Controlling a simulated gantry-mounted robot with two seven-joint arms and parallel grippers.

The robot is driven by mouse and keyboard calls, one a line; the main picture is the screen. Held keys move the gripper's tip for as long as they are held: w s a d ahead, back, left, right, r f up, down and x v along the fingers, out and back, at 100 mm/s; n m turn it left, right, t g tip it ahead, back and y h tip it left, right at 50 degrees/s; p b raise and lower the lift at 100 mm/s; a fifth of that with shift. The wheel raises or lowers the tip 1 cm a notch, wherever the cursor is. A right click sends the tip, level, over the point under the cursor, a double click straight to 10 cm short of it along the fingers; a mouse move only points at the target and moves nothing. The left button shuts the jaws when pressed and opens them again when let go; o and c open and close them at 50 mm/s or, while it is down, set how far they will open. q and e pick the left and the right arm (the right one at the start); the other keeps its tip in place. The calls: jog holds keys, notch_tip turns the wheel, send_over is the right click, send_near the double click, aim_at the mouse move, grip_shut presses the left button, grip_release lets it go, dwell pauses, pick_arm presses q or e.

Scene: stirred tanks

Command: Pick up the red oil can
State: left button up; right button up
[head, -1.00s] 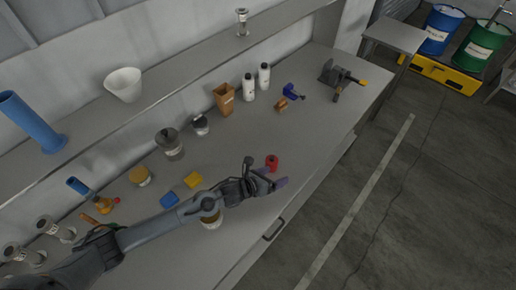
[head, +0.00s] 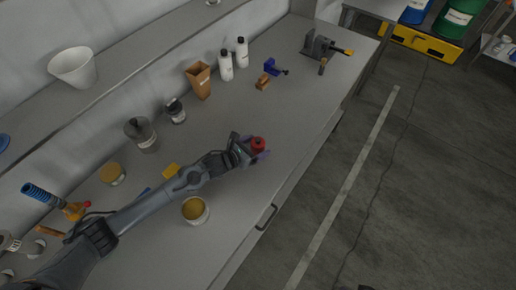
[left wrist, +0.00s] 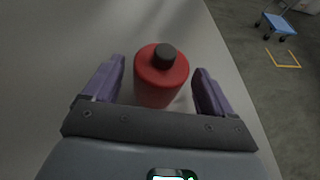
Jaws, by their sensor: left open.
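The red oil can (head: 258,144) stands upright on the grey workbench. In the left wrist view the red can (left wrist: 160,78) has a black cap and sits between the two purple fingers, with a gap on each side. My left gripper (head: 254,152) is open around the can; its fingertips also show in the left wrist view (left wrist: 160,85). My right gripper is in neither view.
A brown container (head: 200,80), two white bottles (head: 226,66) and a vise (head: 320,46) stand farther back. The bench right of the can is clear.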

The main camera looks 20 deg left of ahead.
aim_at(261, 143)
pick_arm(q)
jog(key=shift+b+x, duration=0.9)
jog(key=shift+x, duration=0.75)
jog(key=shift+a, duration=0.1)
jog(key=shift+c, duration=0.3)
jog(key=c, duration=1.1)
jog(key=shift+o, duration=0.2)
jog(key=shift+r, duration=0.15)
